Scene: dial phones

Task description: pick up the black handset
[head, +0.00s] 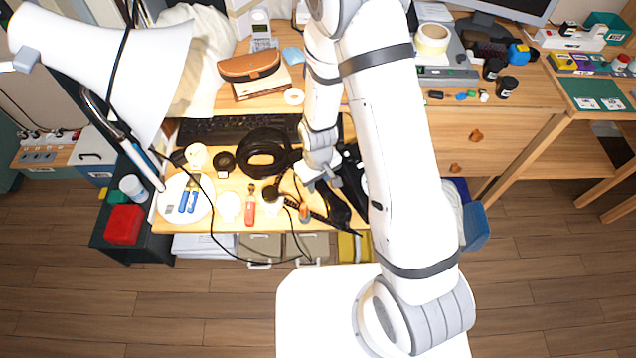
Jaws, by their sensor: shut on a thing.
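My gripper (328,184) is over the pull-out shelf of the desk, pointing down. It is shut on a black, elongated thing, which looks like the black handset (338,211). The handset slants below the fingers towards the shelf's front edge. My gripper and arm hide part of it, and I cannot tell whether it is clear of the shelf. More black parts show just right of the gripper, partly behind my arm.
A coiled black cable (262,150), a red-handled tool (251,207) and a white plate (186,217) with blue tools crowd the shelf to the left. A black keyboard (225,130) lies behind. A white lamp (85,65) stands at left. Thin cables cross near the gripper.

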